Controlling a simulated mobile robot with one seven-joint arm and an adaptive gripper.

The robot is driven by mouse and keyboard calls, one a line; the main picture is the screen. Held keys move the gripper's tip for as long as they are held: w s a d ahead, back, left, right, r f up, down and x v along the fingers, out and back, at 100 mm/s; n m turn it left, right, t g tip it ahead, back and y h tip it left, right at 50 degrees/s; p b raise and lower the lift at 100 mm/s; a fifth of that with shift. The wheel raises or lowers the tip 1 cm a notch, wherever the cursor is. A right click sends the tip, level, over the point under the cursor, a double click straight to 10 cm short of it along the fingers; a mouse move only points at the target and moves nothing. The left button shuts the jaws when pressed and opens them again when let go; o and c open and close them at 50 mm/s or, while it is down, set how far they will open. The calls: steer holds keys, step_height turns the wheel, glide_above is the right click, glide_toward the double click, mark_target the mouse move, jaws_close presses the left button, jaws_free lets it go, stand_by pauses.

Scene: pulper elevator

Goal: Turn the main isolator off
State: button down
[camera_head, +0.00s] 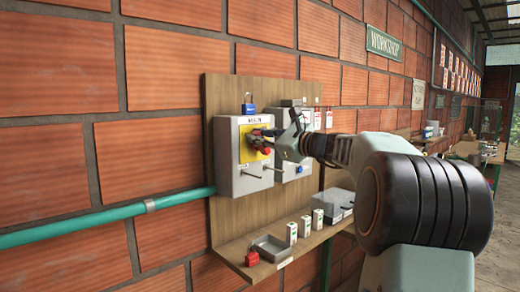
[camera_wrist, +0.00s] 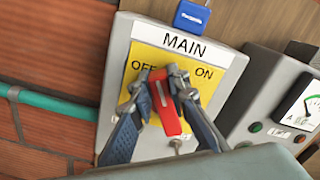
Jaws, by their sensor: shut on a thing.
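The main isolator is a grey box (camera_head: 238,182) on a wooden board, and it also shows in the wrist view (camera_wrist: 117,75). Its yellow plate (camera_wrist: 205,88) is marked OFF on the left and ON on the right, under a MAIN label. The red handle (camera_wrist: 166,103) sits on the plate between the two words. Its upper end leans left, toward the OFF side. My gripper (camera_wrist: 160,88) is shut on the red handle, one finger on each side. In the head view my gripper (camera_head: 268,140) partly covers the plate and handle.
A blue padlock (camera_wrist: 191,15) is above the MAIN label. A second grey box with a dial (camera_wrist: 303,108) stands close on the right. Below are a shelf with a metal tray (camera_head: 270,247), a red padlock (camera_head: 252,259) and small white boxes (camera_head: 305,226). A green pipe (camera_head: 105,217) enters from the left.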

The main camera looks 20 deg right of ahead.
mark_target(254, 146)
step_height(254, 146, down, 3)
steer(key=n+b, duration=0.1)
steer(key=b, duration=0.1)
steer(key=n+b, duration=0.2)
steer(key=shift+s+r+n+b, duration=0.1)
steer(key=shift+r+n+b, duration=0.1)
steer(key=shift+n+b, duration=0.15)
steer(key=n+b, duration=0.1)
steer(key=b, duration=0.1)
steer(key=n+b, duration=0.2)
steer(key=shift+a+f, duration=0.1)
steer(key=shift+f, duration=0.2)
steer(key=n+b, duration=0.2)
steer(key=n, duration=0.1)
steer(key=shift+s+b, duration=0.1)
steer(key=shift+b, duration=0.3)
steer(key=shift+n+b, duration=0.45)
steer(key=shift+n, duration=0.2)
steer(key=shift+r, duration=0.25)
steer(key=c, duration=1.9)
jaws_free()
steer(key=shift+o, duration=0.3)
steer(key=shift+d+f, duration=0.15)
steer(key=shift+d, duration=0.1)
steer(key=shift+a, duration=0.25)
steer(key=shift+n, duration=0.3)
